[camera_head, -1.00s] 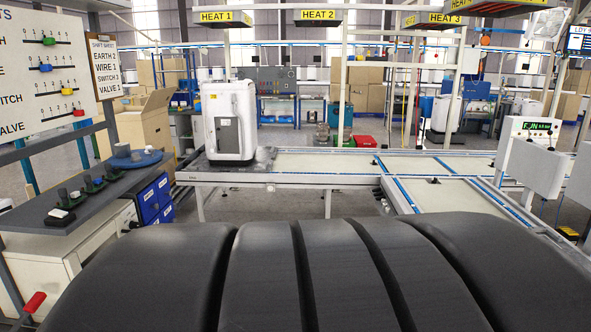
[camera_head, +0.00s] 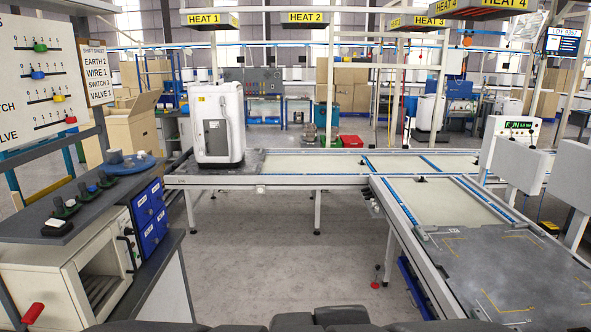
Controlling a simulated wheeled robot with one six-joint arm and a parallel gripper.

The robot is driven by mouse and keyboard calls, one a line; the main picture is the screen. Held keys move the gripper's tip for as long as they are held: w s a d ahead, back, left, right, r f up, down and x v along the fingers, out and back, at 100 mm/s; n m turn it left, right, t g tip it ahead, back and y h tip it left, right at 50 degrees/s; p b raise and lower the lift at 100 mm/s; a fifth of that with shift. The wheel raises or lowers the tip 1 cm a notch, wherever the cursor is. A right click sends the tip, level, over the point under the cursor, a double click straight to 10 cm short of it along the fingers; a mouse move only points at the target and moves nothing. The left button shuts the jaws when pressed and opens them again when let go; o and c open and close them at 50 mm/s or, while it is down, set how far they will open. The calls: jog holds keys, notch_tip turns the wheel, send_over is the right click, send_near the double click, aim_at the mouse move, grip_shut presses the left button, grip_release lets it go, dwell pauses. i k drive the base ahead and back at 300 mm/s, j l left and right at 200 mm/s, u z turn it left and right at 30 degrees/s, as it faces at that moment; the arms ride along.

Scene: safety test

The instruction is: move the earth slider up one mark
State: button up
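A white slider board (camera_head: 52,62) stands at the left edge, cut off by the frame. It has several horizontal slider rows with small number marks. The top row has a green knob (camera_head: 40,47), near the middle of its track. Below are a blue knob (camera_head: 38,74), a yellow knob (camera_head: 58,98) and a red knob (camera_head: 71,120). The row labels are mostly cut off; no earth label is readable on the board. A shift sheet (camera_head: 98,75) beside it reads EARTH 2, WIRE 1, SWITCH 3, VALVE 1. My gripper cannot be made out; only dark parts, likely mine, show along the bottom edge.
A dark bench (camera_head: 95,205) with small fixtures and a blue disc (camera_head: 127,163) stands below the board. A red handle (camera_head: 33,316) juts out at lower left. A conveyor frame (camera_head: 320,179) runs across the middle and down the right. The grey floor (camera_head: 290,255) between is clear.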

aim_at(38, 48)
jog(key=u, duration=1.55)
